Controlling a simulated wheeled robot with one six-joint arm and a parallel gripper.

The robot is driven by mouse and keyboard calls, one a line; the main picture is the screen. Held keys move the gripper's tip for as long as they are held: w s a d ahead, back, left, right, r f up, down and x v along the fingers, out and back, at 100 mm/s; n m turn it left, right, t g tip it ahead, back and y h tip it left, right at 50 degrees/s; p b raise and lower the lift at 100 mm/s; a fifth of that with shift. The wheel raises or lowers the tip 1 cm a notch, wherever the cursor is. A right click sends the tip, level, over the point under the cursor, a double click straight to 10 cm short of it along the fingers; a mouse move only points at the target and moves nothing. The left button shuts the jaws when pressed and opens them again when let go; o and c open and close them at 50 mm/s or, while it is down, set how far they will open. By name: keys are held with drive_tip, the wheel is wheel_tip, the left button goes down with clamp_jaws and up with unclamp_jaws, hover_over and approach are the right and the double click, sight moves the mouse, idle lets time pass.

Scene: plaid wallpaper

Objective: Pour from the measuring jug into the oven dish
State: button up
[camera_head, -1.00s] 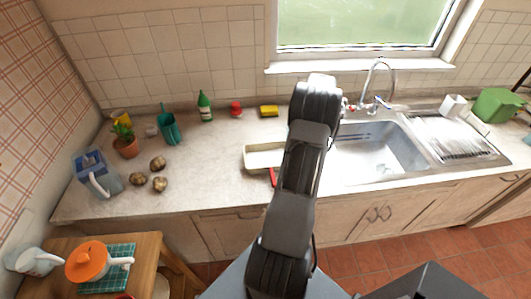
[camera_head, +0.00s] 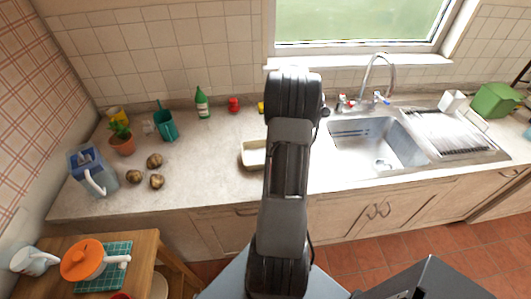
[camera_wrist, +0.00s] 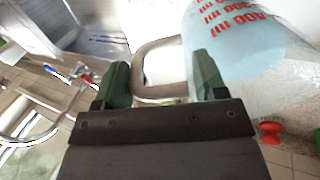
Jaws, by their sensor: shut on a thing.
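My gripper (camera_wrist: 160,88) is shut on the handle (camera_wrist: 160,44) of the clear measuring jug (camera_wrist: 245,65), between its green fingers in the wrist view. The jug has red ml markings and looks pale blue; its lower and outer parts run out of the frame. In the head view my arm hides the gripper and jug. The cream oven dish (camera_head: 252,153) sits on the counter left of the sink, its right part hidden behind my arm. I cannot tell the jug's exact tilt or whether anything flows from it.
The sink (camera_head: 375,143) with its tap lies right of my arm. A red object (camera_head: 234,104), green bottle (camera_head: 202,103), teal container (camera_head: 166,125), potted plant (camera_head: 121,139), several potatoes (camera_head: 155,161) and a blue-and-white jug (camera_head: 90,170) stand to the left. Counter between potatoes and dish is clear.

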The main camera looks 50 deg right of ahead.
drive_tip(key=w+a+g+h+b, duration=0.1)
drive_tip(key=b, duration=0.1)
drive_tip(key=w+a+r+g+h+b, duration=0.1)
drive_tip(key=a+b, duration=0.1)
drive_tip(key=shift+w+a+r+h, duration=0.1)
drive_tip(key=shift+w+h, duration=0.05)
drive_tip(key=shift+h, duration=0.25)
drive_tip(key=shift+w+a+r+g+h+b, duration=0.3)
drive_tip(key=shift+h+b, duration=0.2)
drive_tip(key=shift+b, duration=0.3)
drive_tip(key=shift+w+a+g+h+b, duration=0.45)
drive_tip(key=shift+a+g+h+b, duration=0.3)
drive_tip(key=shift+h+b, duration=0.35)
idle(5.3)
